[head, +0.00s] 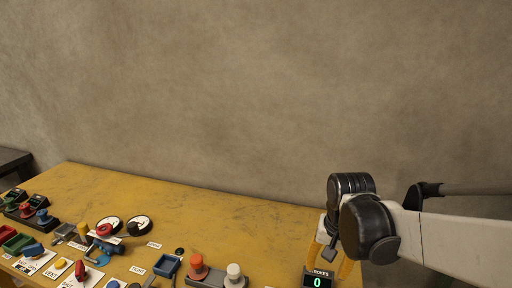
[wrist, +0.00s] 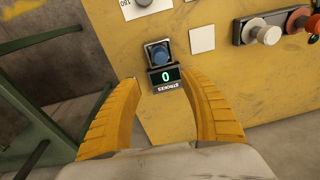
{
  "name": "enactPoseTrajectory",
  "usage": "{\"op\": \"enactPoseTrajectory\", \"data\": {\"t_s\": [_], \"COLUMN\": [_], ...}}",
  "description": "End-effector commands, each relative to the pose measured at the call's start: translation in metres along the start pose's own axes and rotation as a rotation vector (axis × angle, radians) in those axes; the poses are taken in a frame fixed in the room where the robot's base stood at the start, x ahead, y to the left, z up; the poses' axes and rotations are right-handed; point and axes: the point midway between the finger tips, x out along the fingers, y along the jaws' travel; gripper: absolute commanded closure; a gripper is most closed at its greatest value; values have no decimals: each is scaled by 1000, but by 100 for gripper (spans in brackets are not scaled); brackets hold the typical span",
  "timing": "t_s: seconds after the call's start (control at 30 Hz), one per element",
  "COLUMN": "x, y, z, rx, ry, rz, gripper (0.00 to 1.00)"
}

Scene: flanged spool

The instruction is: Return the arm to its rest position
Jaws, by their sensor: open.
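In the head view, my arm reaches in from the right, and the yellow fingers point down beside the counter box (head: 317,281).
An orange-topped spool (head: 198,266) and a white-topped spool (head: 234,273) stand left of the counter. Bins, gauges, tools and labels crowd the table's left. The table's back strip (head: 180,200) is clear. A green frame (wrist: 40,42) stands beside the table.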

Motion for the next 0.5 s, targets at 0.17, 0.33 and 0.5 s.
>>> {"op": "enactPoseTrajectory", "data": {"t_s": [0.17,0.33,0.5], "x": [-41,-62,-69], "y": [14,25,33], "z": [35,65,84], "rx": [-129,-249,-332], "ry": [166,327,443], "rz": [-52,-82,-91], "gripper": [48,48,48]}}
